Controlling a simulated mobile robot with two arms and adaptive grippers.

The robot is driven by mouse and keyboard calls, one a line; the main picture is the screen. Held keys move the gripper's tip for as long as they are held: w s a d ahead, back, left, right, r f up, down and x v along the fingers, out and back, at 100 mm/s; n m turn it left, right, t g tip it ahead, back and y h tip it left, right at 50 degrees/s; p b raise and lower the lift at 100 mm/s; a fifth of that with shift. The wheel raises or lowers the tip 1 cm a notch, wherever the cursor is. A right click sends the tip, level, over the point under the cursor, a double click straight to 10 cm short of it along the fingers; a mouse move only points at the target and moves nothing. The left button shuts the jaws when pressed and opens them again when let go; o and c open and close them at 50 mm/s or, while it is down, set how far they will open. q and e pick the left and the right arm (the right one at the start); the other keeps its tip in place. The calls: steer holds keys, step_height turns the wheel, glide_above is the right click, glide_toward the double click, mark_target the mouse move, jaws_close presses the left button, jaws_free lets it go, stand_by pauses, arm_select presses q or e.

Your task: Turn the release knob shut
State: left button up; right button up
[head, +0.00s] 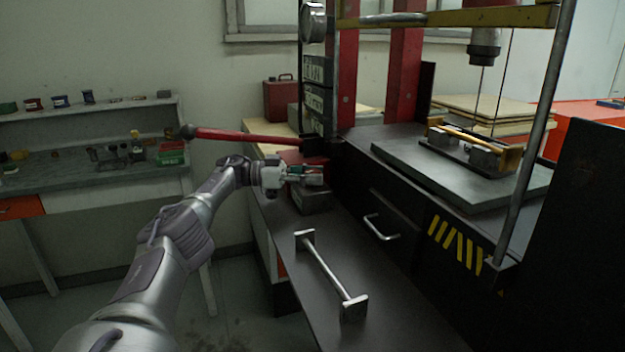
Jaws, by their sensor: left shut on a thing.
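My left gripper (305,175) is at the hydraulic press, beside a dark pump block (311,200) at the near left of the press frame. It is shut on a small part there, which I take to be the release knob; the fingers hide most of it. A long red lever handle (247,137) with a dark round end runs left from the pump just above and behind the gripper. My right gripper is not in view.
A metal bar with square ends (325,267) lies on the dark bench (283,238) in front of the pump. A drawer handle (381,228) sticks out at the right. The press bed (425,165) and upright frame stand behind. Shelves (90,180) with small items stand at the left.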

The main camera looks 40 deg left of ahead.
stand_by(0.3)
arm_select(q)
steer(key=o, duration=1.2)
steer(key=shift+w+d, duration=0.1)
steer(key=shift+c, duration=0.2)
